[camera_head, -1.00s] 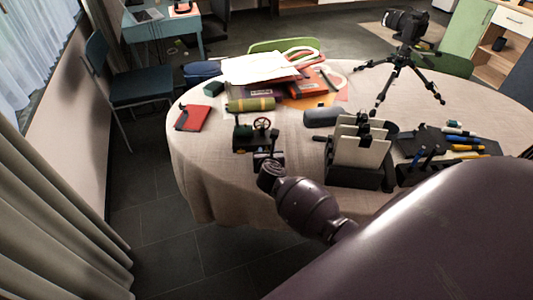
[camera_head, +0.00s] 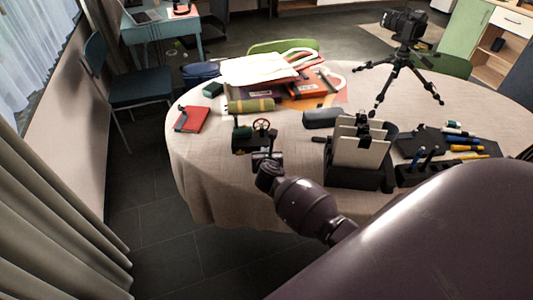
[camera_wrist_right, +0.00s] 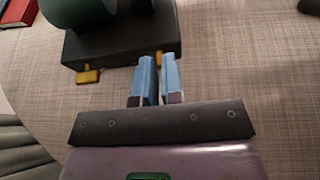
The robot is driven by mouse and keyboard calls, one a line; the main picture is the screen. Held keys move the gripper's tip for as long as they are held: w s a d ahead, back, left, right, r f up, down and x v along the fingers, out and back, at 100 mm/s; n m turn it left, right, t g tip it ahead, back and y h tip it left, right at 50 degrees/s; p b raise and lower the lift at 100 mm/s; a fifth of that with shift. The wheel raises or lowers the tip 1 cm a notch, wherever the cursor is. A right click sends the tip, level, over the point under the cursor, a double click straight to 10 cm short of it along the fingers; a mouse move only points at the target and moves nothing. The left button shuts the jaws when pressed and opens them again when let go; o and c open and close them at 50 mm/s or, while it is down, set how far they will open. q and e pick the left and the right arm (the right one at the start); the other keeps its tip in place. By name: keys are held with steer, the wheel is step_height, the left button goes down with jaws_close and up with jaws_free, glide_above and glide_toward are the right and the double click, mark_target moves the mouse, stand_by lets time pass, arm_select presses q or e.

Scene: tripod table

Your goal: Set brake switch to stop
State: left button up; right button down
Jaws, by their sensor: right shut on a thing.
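A small dark machine (camera_head: 250,142) with a green drum and a red handwheel stands near the table's front left edge. In the right wrist view its dark base (camera_wrist_right: 115,45) fills the upper left, with a gold tab (camera_wrist_right: 87,76) sticking out at the left. A second gold piece, the brake switch (camera_wrist_right: 159,60), shows at the tips of my right gripper (camera_wrist_right: 154,68). The blue fingertips are close together on it and hide most of it. In the head view my right gripper (camera_head: 264,158) is at the machine's front. My left gripper is not in view.
A black holder with upright pale panels (camera_head: 360,155) stands to the right of my right gripper. A red notebook (camera_head: 190,119), a rolled green-yellow item (camera_head: 250,105) and a grey case (camera_head: 322,118) lie around the machine. A camera tripod (camera_head: 400,65) stands farther back.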

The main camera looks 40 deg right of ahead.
mark_target(257, 149)
steer(key=shift+w+a, duration=0.35)
steer(key=shift+a, duration=0.3)
steer(key=shift+w+a, duration=0.35)
steer(key=shift+a, duration=0.3)
steer(key=c, duration=1.2)
jaws_free()
steer(key=shift+c, duration=0.2)
steer(key=shift+s, duration=0.1)
steer(key=shift+s+a+r, duration=0.15)
steer(key=shift+s+a, duration=0.05)
steer(key=shift+s, duration=0.05)
steer(key=p+v, duration=0.2)
steer(key=v, duration=0.7)
steer(key=shift+r, duration=0.1)
steer(key=shift+s+a+r, duration=0.1)
steer(key=shift+s+a, duration=0.1)
steer(key=shift+s, duration=0.2)
